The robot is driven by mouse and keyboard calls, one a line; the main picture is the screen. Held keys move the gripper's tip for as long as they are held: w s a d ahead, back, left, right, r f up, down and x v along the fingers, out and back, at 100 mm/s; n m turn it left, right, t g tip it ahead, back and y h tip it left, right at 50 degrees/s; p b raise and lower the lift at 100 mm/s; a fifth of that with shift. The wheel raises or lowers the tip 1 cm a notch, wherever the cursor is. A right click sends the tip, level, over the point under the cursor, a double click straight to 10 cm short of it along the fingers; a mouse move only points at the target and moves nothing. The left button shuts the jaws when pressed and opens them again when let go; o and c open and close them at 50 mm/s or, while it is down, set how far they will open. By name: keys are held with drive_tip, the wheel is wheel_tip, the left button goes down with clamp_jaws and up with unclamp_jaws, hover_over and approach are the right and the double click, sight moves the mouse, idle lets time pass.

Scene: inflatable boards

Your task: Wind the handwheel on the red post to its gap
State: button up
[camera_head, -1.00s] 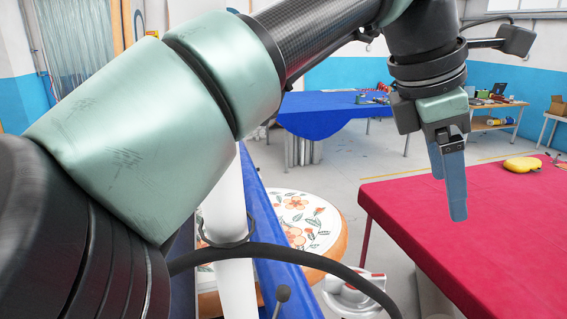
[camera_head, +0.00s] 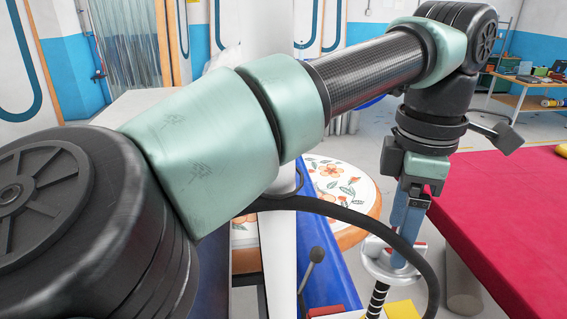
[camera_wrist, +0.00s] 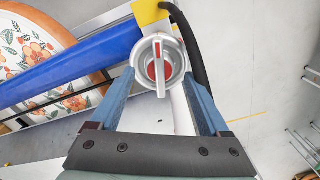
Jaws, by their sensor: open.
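A round white wheel-like fitting (camera_head: 390,272) with red marks stands low at the right of centre in the head view. In the wrist view this fitting (camera_wrist: 147,80) shows from above, with a bar handle across a red centre. I see no plainly red post; what is under the fitting is mostly hidden. My gripper (camera_head: 404,258) is open and points down over the fitting, with its fingertips overlapping it in the head view. In the wrist view, the blue fingers lie either side of the fitting, with no clear contact.
A red-topped table (camera_head: 510,200) stands close at the right. A round flowered board (camera_head: 350,190) and a blue beam (camera_wrist: 75,68) lie beside the fitting. A black hose (camera_wrist: 191,50) runs past it. Yellow pieces (camera_head: 402,311) show at the bottom.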

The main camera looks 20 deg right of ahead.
drive_tip(key=shift+w+a+f+b, duration=0.1)
drive_tip(key=shift+f+b, duration=0.25)
drive_tip(key=shift+f, duration=0.55)
drive_tip(key=shift+c, duration=0.8)
clamp_jaws()
